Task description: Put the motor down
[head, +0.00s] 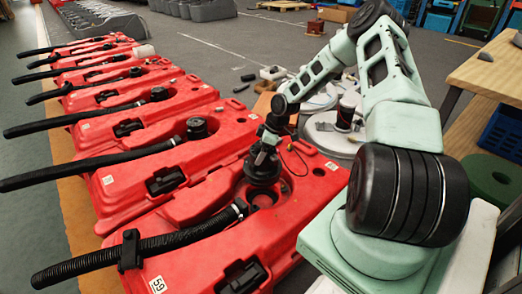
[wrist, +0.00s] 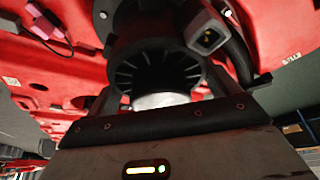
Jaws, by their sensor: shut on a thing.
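The motor (head: 262,170) is black and round, and sits beneath my gripper (head: 267,150) at the near red scrubber tank (head: 205,220). In the wrist view the motor (wrist: 155,65) fills the space between the fingers, its finned ring and a pale round end facing the camera. My gripper (wrist: 155,100) is shut on it. The motor is at the round dark recess (head: 265,197) in the tank top. I cannot tell whether it touches the tank. A dark cable with a grey plug (wrist: 208,38) hangs beside the motor.
More red tanks (head: 150,145) with black hoses stand in a row to the left and back; two show black round motors on top (head: 197,127). A round light-grey stand with loose parts (head: 335,135) is right of the tank. A wooden table (head: 490,75) stands at right.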

